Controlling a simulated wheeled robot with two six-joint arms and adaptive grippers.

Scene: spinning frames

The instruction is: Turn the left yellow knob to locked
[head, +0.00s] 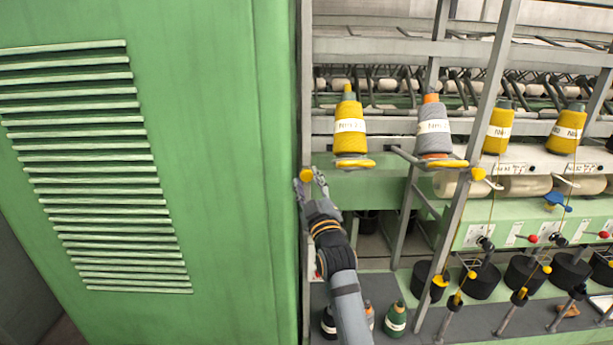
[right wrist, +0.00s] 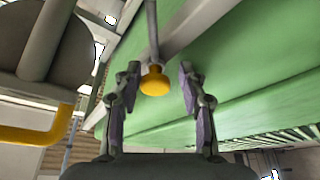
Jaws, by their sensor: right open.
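The left yellow knob (head: 306,175) is a small round knob on the grey upright beside the green cabinet. In the right wrist view the yellow knob (right wrist: 154,82) sits at the end of a thin grey rod, between my open fingers, with a visible gap on each side. My right gripper (head: 310,181) is open just below and around the knob in the head view; its fingers also show in the right wrist view (right wrist: 160,88). I cannot tell how deep the knob is between the fingertips. My left gripper is not in view.
A green louvred cabinet (head: 220,130) fills the left. Another yellow knob (head: 478,174) is on an upright farther right. A yellow handle (head: 355,163) lies under a yellow yarn cone (head: 349,125), near my gripper. A grey yarn cone (head: 433,128) stands to its right.

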